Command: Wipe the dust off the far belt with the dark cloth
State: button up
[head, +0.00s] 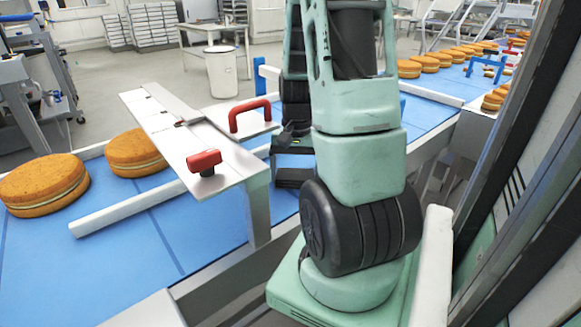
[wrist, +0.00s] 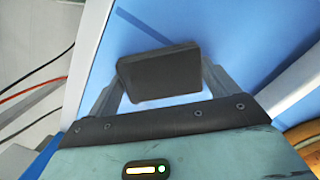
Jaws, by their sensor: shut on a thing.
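The dark cloth (wrist: 158,75) shows in the wrist view as a dark, flat, folded-looking block. My gripper (wrist: 162,80) is shut on it, with one grey finger at each side. Blue belt surface (wrist: 225,40) lies beneath it; I cannot tell whether the cloth touches it. In the head view my gripper (head: 292,165) is low over the blue belt, partly hidden by my arm, and the cloth cannot be made out. Blue belt runs from the lower left (head: 230,205) to the upper right (head: 428,112). No dust can be made out clearly.
A metal bridge (head: 180,140) with red handles (head: 250,116) crosses the belt left of my gripper. Filled rounds (head: 45,185) sit on the belt at left, and several more (head: 425,63) at upper right. White guide rails (head: 150,208) edge the lane. A blue bracket (head: 486,68) stands farther right.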

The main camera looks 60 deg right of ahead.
jog(key=shift+s+a, duration=0.1)
notch_tip(320, 180, up, 6)
jog(key=p, duration=0.5)
jog(key=shift+p, duration=0.4)
jog(key=shift+r, duration=0.1)
notch_tip(320, 180, up, 3)
jog(key=p, duration=0.3)
dwell(0.5)
